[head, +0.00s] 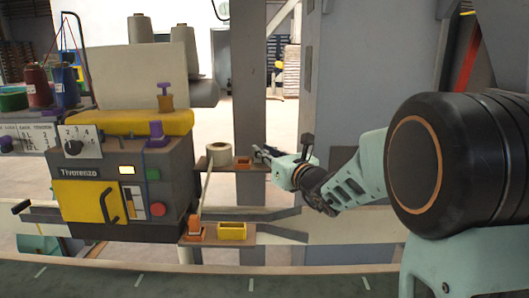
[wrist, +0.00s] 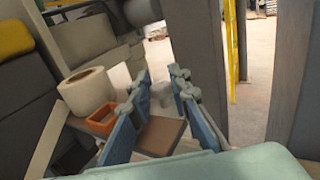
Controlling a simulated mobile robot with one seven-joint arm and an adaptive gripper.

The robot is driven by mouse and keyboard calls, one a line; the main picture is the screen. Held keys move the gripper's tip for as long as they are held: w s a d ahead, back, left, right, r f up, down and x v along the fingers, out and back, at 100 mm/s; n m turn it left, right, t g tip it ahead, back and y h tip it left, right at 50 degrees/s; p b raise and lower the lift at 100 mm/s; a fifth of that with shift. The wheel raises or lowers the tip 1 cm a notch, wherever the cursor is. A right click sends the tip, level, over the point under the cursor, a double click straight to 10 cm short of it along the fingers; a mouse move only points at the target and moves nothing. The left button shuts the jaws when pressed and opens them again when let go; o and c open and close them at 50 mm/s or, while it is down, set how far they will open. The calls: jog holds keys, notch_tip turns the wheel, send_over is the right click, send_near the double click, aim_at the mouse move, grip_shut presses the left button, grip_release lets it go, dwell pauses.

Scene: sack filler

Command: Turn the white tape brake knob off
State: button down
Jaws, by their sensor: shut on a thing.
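My gripper (head: 263,153) is at the right end of the small brown shelf (head: 225,168), right of the white tape roll (head: 218,154). In the wrist view my gripper (wrist: 160,82) has its two blue fingers some way apart, shut on a small pale piece between them. I take this to be the white tape brake knob; the fingers mostly hide it, and its setting cannot be read. The tape roll also shows at the left of the wrist view (wrist: 86,91), with its tape hanging down. The brown shelf (wrist: 160,136) lies below the fingers.
A small orange box (wrist: 103,119) sits close left of my left finger. The grey sack-filler machine (head: 125,180), with a yellow door, stands left of the shelf. A grey post (head: 345,95) rises behind my arm. A yellow bin (head: 232,231) is lower down.

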jog(key=shift+n+g+y+p, duration=0.3)
jog(key=shift+y+p, duration=0.1)
jog(key=shift+p, duration=0.05)
jog(key=shift+w+d+r+n+g+y+p, duration=0.1)
jog(key=shift+r+n+g+y+p, duration=0.05)
jog(key=shift+n+g+y+p, duration=0.8)
jog(key=n+g+y+p, duration=0.3)
jog(key=g+p, duration=0.1)
jog(key=shift+r+y, duration=0.1)
jog(key=shift+y, duration=0.25)
jog(key=n+g+y+p, duration=0.1)
jog(key=n+g+p, duration=0.1)
jog(key=g+p, duration=0.1)
jog(key=n+g+y+p, duration=0.1)
jog(key=n+g+p, duration=0.2)
jog(key=g, duration=0.1)
jog(key=shift+n+g+y, duration=0.25)
jog(key=shift+y, duration=0.05)
jog(key=shift+f+n+g+p, duration=0.2)
jog(key=shift+n+g+p, duration=0.45)
jog(key=shift+g, duration=0.35)
jog(key=c, duration=1.8)
grip_release()
jog(key=shift+o, duration=0.2)
